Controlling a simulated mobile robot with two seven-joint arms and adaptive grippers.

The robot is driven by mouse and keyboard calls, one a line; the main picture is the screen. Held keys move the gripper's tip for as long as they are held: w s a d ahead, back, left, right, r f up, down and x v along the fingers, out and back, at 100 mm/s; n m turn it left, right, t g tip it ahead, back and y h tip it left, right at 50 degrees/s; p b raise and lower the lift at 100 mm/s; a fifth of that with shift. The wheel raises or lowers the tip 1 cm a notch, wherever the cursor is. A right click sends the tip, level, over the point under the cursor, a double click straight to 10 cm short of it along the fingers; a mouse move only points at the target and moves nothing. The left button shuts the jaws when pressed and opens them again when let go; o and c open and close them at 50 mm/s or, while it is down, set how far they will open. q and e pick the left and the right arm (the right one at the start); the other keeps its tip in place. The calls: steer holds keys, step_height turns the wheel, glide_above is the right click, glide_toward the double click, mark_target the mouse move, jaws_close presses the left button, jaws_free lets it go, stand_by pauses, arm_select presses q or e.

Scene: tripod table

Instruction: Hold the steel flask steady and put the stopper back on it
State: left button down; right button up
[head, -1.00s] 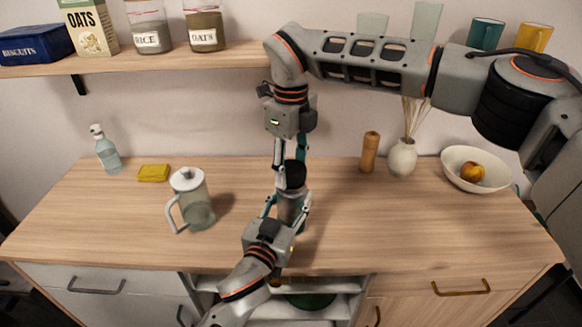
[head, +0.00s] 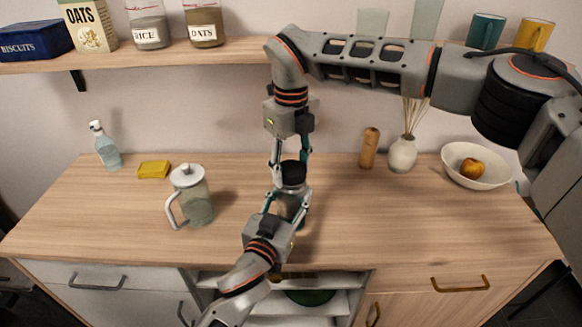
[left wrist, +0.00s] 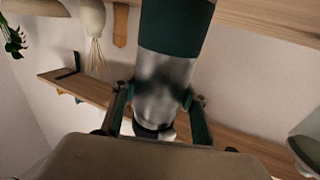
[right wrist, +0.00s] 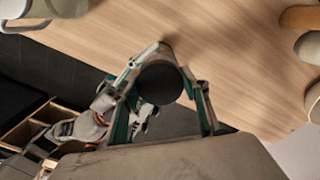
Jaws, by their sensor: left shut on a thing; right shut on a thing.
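The steel flask (head: 291,204) stands upright over the middle of the counter. My left gripper (head: 288,206) is shut around its metal body from the front. In the left wrist view, which is upside down, the steel body (left wrist: 163,80) sits between the fingers, with a teal lower part (left wrist: 175,25). The black stopper (head: 293,172) is at the flask's mouth, in line with it; I cannot tell whether it is fully seated. My right gripper (head: 290,163) is shut on the stopper from above. In the right wrist view, the stopper's round top (right wrist: 160,83) shows between the fingers.
A glass jug (head: 196,205) with a white lid stands left of the flask. A wooden mill (head: 369,148), a white vase (head: 402,154) and a fruit bowl (head: 476,174) stand back right. The front right counter is clear.

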steer(key=m, duration=0.5)
steer(key=shift+m, duration=0.4)
steer(key=m, duration=0.5)
steer(key=shift+d, duration=0.1)
steer(key=m, duration=0.5)
steer(key=shift+m, duration=0.3)
steer(key=m, duration=0.5)
steer(key=shift+d, duration=0.1)
steer(key=m, duration=1.1)
steer(key=shift+s, duration=0.1)
steer(key=m, duration=0.4)
steer(key=shift+m, duration=0.4)
steer(key=o, duration=1.1)
steer(key=shift+c, duration=0.2)
